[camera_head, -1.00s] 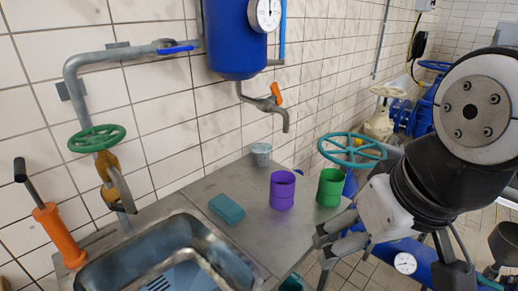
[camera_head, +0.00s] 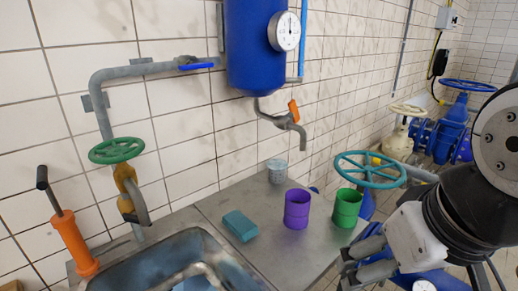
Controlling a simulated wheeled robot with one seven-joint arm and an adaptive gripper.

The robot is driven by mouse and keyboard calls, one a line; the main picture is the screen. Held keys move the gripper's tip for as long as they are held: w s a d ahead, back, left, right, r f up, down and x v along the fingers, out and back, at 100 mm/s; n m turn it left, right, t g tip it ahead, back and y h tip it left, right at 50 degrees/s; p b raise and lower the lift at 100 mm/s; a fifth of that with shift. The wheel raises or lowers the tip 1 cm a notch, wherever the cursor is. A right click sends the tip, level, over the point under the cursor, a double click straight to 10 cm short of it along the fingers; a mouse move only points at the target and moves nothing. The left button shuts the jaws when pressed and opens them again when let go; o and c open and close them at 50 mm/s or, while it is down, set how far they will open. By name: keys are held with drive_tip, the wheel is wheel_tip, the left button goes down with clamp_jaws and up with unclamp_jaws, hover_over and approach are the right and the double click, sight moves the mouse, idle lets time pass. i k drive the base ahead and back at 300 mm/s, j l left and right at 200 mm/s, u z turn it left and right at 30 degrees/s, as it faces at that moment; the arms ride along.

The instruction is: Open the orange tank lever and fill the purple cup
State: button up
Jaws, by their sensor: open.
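The purple cup (camera_head: 297,209) stands upright on the steel counter (camera_head: 262,256), below and in front of the tank's spout. The orange lever (camera_head: 294,110) sits on the tap (camera_head: 285,122) under the blue tank (camera_head: 254,52) on the wall. My gripper (camera_head: 352,276) is at the lower right, beyond the counter's right edge, with its fingers apart and empty. It is below and to the right of the purple cup and touches nothing that I can see. Part of it is near the picture's bottom edge.
A green cup (camera_head: 346,207) stands just right of the purple cup. A teal sponge (camera_head: 240,225), a small grey cup (camera_head: 277,170) and a sink (camera_head: 190,256) are on the counter. A teal handwheel (camera_head: 370,169) is behind the green cup. An orange pump (camera_head: 72,240) stands left.

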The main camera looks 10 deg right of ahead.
sight(294, 113)
drive_tip(key=i+l+z, duration=0.7)
drive_tip(key=z, duration=0.2)
drive_tip(key=i, duration=0.05)
